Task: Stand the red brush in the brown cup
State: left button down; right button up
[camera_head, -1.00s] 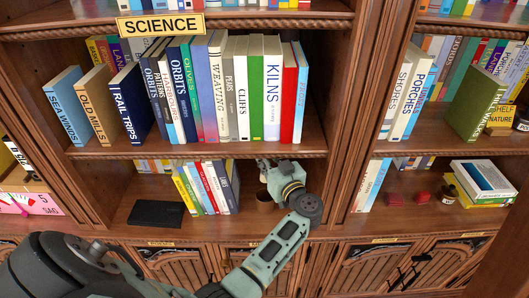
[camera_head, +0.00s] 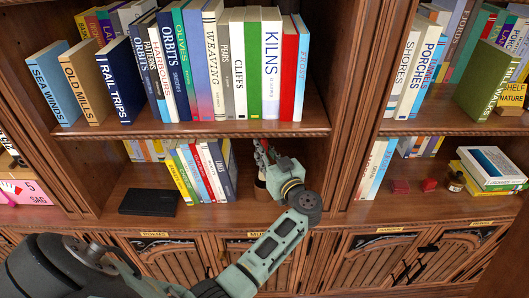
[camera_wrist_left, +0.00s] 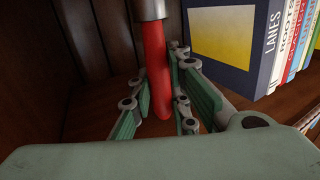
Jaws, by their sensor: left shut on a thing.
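My left gripper (camera_head: 264,155) reaches into the lower shelf bay, right of a row of books. It is shut on the red brush, whose red handle (camera_wrist_left: 157,75) stands upright between the fingers in the left wrist view. The brush's grey metal collar (camera_wrist_left: 150,8) is at the top of that view, and its bristles are out of frame. The brown cup (camera_head: 261,190) stands on the lower shelf just below the gripper, partly hidden by it. I cannot tell whether the handle's lower end is inside the cup. My right gripper is not in view.
Several books (camera_head: 203,170) stand close left of the gripper. The bay's right wall (camera_head: 338,165) is on the other side, and the upper shelf edge (camera_head: 220,130) is above. A black flat box (camera_head: 148,201) lies to the left.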

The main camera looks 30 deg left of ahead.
aim_at(265, 142)
pick_arm(q)
jog(key=shift+f+b, duration=1.15)
jog(key=shift+f, duration=1.75)
jog(key=c, duration=1.6)
grip_release()
jog(key=shift+r, duration=0.15)
notch_tip(265, 142, up, 10)
jog(key=shift+f, duration=0.1)
jog(key=shift+f, duration=0.1)
